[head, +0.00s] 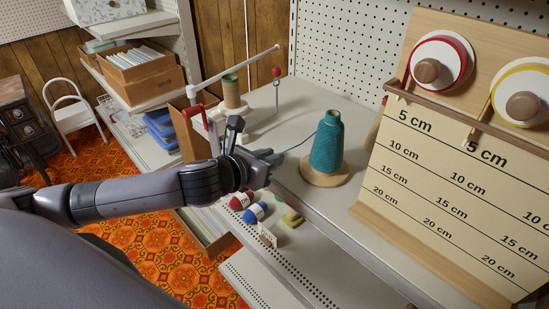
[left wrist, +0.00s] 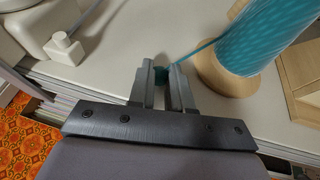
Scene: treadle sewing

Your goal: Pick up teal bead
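A teal bead (left wrist: 161,76) sits between the fingertips of my left gripper (left wrist: 163,72) and fills the narrow gap between them. The fingers look shut on it, just above or at the grey shelf. A teal thread runs from the bead to a large cone of teal thread (left wrist: 262,35) on a round wooden base. In the head view my left gripper (head: 269,156) is left of that cone (head: 327,145), apart from it; the bead cannot be made out there. My right gripper is in neither view.
The grey shelf (head: 285,115) carries a post with a red knob (head: 276,72) and another spool (head: 231,92). A wooden board with a length chart (head: 450,170) stands right. Red and blue balls of yarn (head: 254,213) lie on a lower shelf.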

